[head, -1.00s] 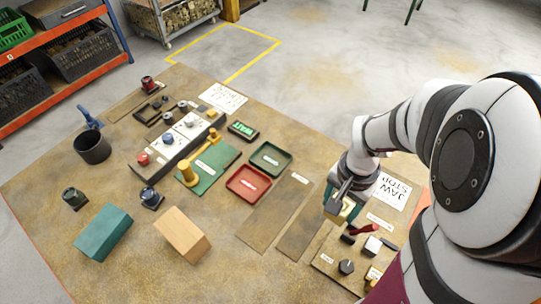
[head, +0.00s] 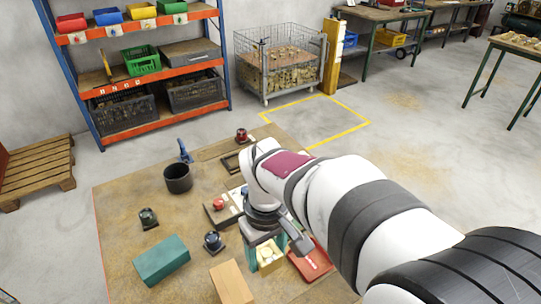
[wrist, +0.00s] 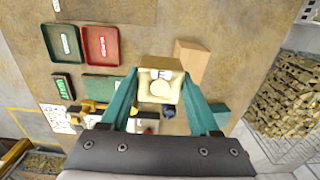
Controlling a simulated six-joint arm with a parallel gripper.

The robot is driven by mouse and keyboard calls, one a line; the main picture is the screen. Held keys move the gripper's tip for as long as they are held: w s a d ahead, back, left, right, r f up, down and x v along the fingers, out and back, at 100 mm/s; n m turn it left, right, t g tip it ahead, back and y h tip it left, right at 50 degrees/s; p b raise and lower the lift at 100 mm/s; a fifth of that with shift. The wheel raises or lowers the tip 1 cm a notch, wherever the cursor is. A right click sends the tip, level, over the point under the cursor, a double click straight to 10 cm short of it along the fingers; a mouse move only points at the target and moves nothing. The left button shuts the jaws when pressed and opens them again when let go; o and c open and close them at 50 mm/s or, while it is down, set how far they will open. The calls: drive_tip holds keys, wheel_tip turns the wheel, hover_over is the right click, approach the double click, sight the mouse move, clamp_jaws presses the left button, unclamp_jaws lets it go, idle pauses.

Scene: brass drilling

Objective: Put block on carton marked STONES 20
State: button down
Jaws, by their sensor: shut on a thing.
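My gripper (head: 267,252) is shut on a cream-yellow block (head: 268,258) with a pale round patch on its face. In the wrist view the block (wrist: 161,66) sits between the teal fingers, held above the bench. A tan box (head: 231,284) stands left of and below the gripper in the head view, cut off by the frame edge; it also shows behind the held block in the wrist view (wrist: 191,62). A teal box (head: 161,260) lies further left. I can read no STONES 20 marking on either box.
A red tray (head: 312,264) is right of the gripper, and a dark green tray (wrist: 62,43) is beside it. A shelf rack (head: 150,70) and wire cage (head: 282,62) are behind.

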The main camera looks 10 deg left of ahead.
drive_tip(key=a+f, duration=0.1)
drive_tip(key=a, duration=0.1)
drive_tip(key=s+a+f, duration=0.1)
drive_tip(key=a+f, duration=0.1)
drive_tip(key=a, duration=0.1)
drive_tip(key=a+f, duration=0.1)
drive_tip(key=a, duration=0.1)
drive_tip(key=shift+s+a+f, duration=0.35)
drive_tip(key=shift+f, duration=0.05)
drive_tip(key=shift+a+f, duration=0.2)
drive_tip(key=shift+f, duration=1.95)
drive_tip(key=shift+c, duration=0.6)
unclamp_jaws()
drive_tip(key=shift+f, duration=0.15)
